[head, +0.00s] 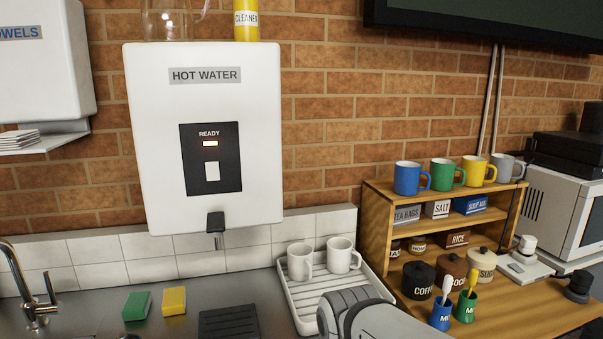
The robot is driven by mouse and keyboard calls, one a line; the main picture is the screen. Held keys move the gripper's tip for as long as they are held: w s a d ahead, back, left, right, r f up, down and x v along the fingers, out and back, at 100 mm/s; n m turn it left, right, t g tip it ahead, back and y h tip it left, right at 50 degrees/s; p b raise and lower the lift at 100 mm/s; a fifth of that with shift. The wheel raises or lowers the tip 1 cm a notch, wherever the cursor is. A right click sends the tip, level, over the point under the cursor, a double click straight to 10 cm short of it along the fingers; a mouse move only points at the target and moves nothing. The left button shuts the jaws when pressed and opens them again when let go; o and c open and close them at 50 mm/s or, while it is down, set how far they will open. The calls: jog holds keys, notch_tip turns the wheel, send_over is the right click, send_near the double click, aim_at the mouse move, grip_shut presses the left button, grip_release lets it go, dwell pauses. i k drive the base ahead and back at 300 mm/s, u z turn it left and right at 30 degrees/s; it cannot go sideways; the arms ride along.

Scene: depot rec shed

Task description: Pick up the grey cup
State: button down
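The grey cup (507,167) stands upright on top of the wooden shelf unit (377,205), last in a row at the right end. Its handle points right. A yellow cup (475,170), a green cup (443,173) and a blue cup (407,178) stand to its left in the same row. A grey-white link of my arm shows at the bottom centre, well below and left of the cups. My gripper is out of view.
Two white cups (300,262) stand on a white drying rack (302,311). The microwave (557,205) stands close right of the shelf. The hot water heater (165,105) hangs at the left.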

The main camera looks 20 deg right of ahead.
aim_at(504, 163)
jog(key=k, duration=0.55)
jog(key=u, duration=2.5)
jog(key=k, duration=2.9)
jog(key=z, duration=1.65)
